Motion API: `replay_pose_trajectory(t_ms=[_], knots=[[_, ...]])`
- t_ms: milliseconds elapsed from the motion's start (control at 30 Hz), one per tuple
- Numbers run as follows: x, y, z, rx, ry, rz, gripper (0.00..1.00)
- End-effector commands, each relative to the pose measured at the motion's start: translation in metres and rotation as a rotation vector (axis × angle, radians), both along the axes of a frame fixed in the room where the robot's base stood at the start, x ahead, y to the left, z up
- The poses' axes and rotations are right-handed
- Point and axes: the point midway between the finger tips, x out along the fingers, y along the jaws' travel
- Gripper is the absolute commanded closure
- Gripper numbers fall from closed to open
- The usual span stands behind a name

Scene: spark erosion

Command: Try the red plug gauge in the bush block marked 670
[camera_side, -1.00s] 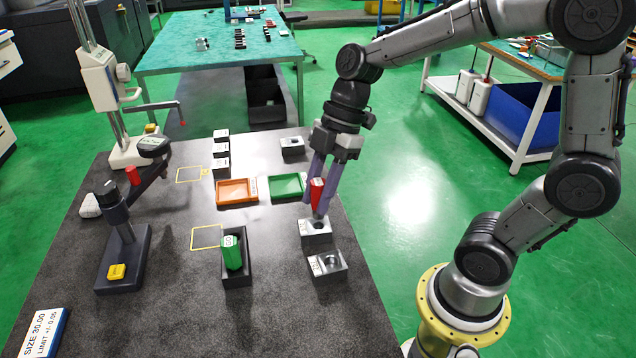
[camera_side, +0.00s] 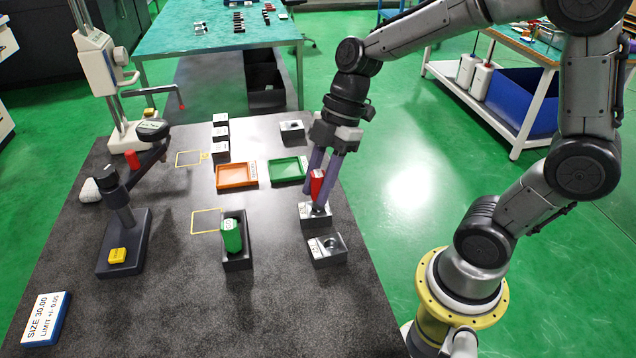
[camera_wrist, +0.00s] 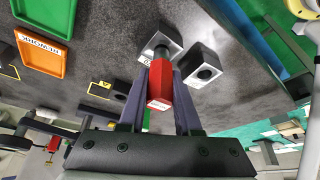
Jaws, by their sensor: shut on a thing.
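My gripper (camera_side: 316,200) is shut on the red plug gauge (camera_side: 318,185) and holds it upright over a grey bush block (camera_side: 317,218). In the wrist view the red gauge (camera_wrist: 160,95) points down between my fingers, and its lower end meets the bore of that block (camera_wrist: 174,42). The fingers and gauge hide most of the bore, so I cannot tell how deep the end is. The block's label is partly hidden and I cannot read it in full. A second bush block (camera_side: 338,255), with an open bore, stands just in front of it; it also shows in the wrist view (camera_wrist: 213,62).
A green gauge (camera_side: 232,236) stands in a dark holder (camera_side: 238,264) to the left. Orange (camera_side: 237,175) and green (camera_side: 287,169) trays lie behind. Another block (camera_side: 292,130) stands farther back. Measuring stands (camera_side: 125,262) are at left.

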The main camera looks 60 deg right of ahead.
Motion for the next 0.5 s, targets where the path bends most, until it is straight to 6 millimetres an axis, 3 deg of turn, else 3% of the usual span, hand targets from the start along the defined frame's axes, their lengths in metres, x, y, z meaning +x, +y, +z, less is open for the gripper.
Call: replay_pose_trajectory(t_ms=[500], knots=[[0.0002,0.0002,-0.0045,0.001,0.0,-0.001,1.0]])
